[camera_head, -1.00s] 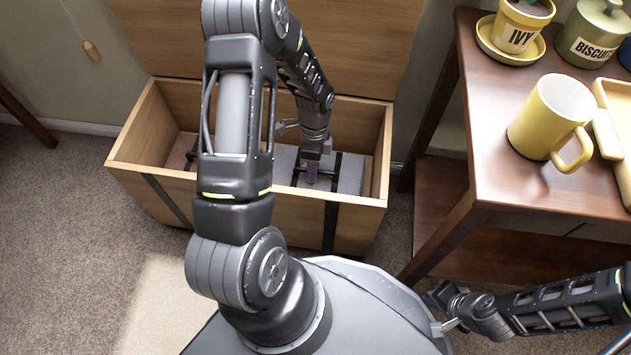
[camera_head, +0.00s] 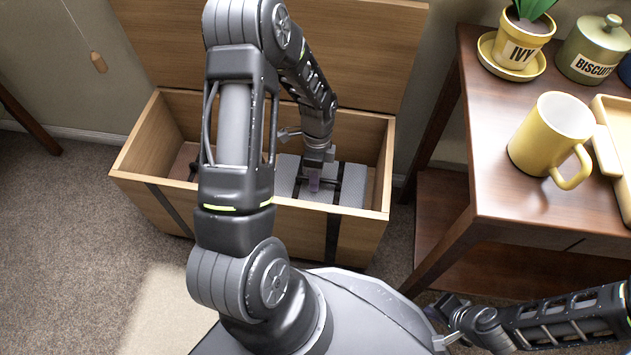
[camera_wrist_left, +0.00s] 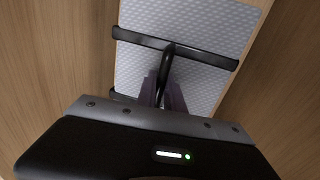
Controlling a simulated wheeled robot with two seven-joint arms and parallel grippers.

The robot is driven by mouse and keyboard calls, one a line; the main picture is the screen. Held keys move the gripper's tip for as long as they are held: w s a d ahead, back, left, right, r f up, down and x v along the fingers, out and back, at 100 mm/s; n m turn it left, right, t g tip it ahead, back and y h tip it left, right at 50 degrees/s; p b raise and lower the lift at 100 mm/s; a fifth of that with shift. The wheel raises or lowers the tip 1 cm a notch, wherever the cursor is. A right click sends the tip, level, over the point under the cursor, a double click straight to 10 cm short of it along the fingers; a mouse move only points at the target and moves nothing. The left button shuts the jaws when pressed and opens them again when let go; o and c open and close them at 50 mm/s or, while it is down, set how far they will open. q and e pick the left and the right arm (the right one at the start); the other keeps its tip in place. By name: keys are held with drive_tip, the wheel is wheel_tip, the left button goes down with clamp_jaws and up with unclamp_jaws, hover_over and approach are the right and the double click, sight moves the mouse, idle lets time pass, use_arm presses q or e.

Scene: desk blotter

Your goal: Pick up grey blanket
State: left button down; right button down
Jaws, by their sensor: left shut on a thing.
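The grey blanket (camera_head: 352,185) is folded into a block with black straps and lies inside the wooden chest (camera_head: 158,190). In the left wrist view the blanket (camera_wrist_left: 190,20) shows a quilted texture, dark cross bars and a black handle (camera_wrist_left: 164,72). My left gripper (camera_head: 314,184) reaches down into the chest from above. Its purple-grey fingers (camera_wrist_left: 163,92) are shut on the handle. Part of the blanket is hidden by my left arm and gripper. My right gripper (camera_head: 440,338) is at the lower right, away from the blanket, with nothing visible in it; its jaws are too small to judge.
The chest lid (camera_head: 350,45) stands open at the back. A dark wooden side table (camera_head: 490,180) is to the right, with a yellow mug (camera_head: 540,145), an ivy pot (camera_head: 522,45) and a biscuit jar (camera_head: 590,50). Carpet (camera_head: 60,220) is clear at the left.

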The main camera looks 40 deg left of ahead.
use_arm(q)
wheel_tip(320, 180, up, 8)
drive_tip(key=p, duration=0.3)
drive_tip(key=shift+r, duration=0.15)
idle(0.3)
